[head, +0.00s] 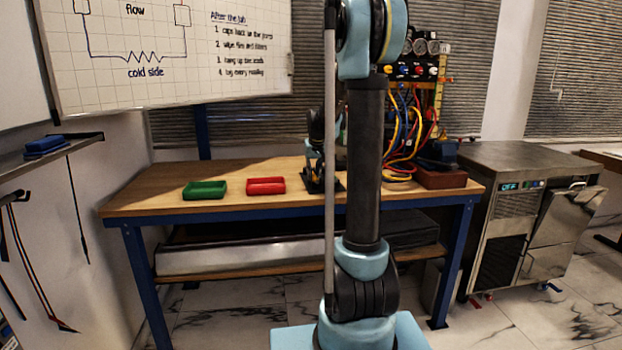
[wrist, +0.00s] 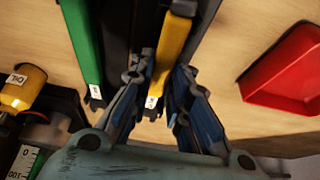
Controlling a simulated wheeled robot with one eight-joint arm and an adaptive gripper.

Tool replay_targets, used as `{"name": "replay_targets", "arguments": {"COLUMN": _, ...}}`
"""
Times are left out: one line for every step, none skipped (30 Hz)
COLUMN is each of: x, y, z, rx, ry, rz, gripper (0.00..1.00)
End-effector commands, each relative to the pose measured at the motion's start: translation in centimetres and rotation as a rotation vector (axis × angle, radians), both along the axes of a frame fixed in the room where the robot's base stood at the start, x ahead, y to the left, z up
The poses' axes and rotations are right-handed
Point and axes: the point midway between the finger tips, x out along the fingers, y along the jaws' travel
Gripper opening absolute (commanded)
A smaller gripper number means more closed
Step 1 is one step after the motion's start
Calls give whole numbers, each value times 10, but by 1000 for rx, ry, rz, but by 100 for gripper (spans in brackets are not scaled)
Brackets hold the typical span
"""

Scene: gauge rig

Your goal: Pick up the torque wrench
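In the wrist view, a long yellow-sided tool (wrist: 175,45) with a dark edge and a small white tag lies between the fingers of my gripper (wrist: 164,75). It may be the torque wrench, but its head is out of frame and I cannot tell for sure. The fingers stand apart on either side of it, and contact is not clear. A similar green-sided tool (wrist: 82,40) with a white tag is to the left, outside the fingers. In the head view, my gripper (head: 318,165) is low over the bench, partly hidden by my arm, at a dark holder (head: 322,184).
On the wooden bench (head: 140,203) are a green tray (head: 204,190) and a red tray (head: 266,186), also in the wrist view (wrist: 290,75). A gauge rig with coloured hoses (head: 405,130) stands at right. A yellow bottle (wrist: 22,88) is at left in the wrist view.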

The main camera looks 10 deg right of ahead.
Motion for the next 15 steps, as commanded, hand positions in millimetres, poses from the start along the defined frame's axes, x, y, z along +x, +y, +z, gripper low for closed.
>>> {"name": "replay_targets", "arguments": {"x": 0, "y": 0, "z": 0, "rx": 0, "ry": 0, "rz": 0, "gripper": 0}}
{"name": "replay_targets", "arguments": {"x": 0, "y": 0, "z": 0, "rx": 0, "ry": 0, "rz": 0, "gripper": 0}}
{"name": "replay_targets", "arguments": {"x": 0, "y": 0, "z": 0, "rx": 0, "ry": 0, "rz": 0, "gripper": 0}}
{"name": "replay_targets", "arguments": {"x": 0, "y": 0, "z": 0, "rx": 0, "ry": 0, "rz": 0, "gripper": 0}}
{"name": "replay_targets", "arguments": {"x": 0, "y": 0, "z": 0, "rx": 0, "ry": 0, "rz": 0, "gripper": 0}}
{"name": "replay_targets", "arguments": {"x": 0, "y": 0, "z": 0, "rx": 0, "ry": 0, "rz": 0, "gripper": 0}}
{"name": "replay_targets", "arguments": {"x": 0, "y": 0, "z": 0, "rx": 0, "ry": 0, "rz": 0, "gripper": 0}}
{"name": "replay_targets", "arguments": {"x": 0, "y": 0, "z": 0, "rx": 0, "ry": 0, "rz": 0, "gripper": 0}}
{"name": "replay_targets", "arguments": {"x": 0, "y": 0, "z": 1, "rx": 0, "ry": 0, "rz": 0, "gripper": 0}}
{"name": "replay_targets", "arguments": {"x": 0, "y": 0, "z": 1, "rx": 0, "ry": 0, "rz": 0, "gripper": 0}}
{"name": "replay_targets", "arguments": {"x": 0, "y": 0, "z": 3, "rx": 0, "ry": 0, "rz": 0, "gripper": 0}}
{"name": "replay_targets", "arguments": {"x": 0, "y": 0, "z": 5, "rx": 0, "ry": 0, "rz": 0, "gripper": 0}}
{"name": "replay_targets", "arguments": {"x": 0, "y": 0, "z": 8, "rx": 0, "ry": 0, "rz": 0, "gripper": 0}}
{"name": "replay_targets", "arguments": {"x": 0, "y": 0, "z": 11, "rx": 0, "ry": 0, "rz": 0, "gripper": 0}}
{"name": "replay_targets", "arguments": {"x": 0, "y": 0, "z": 16, "rx": 0, "ry": 0, "rz": 0, "gripper": 0}}
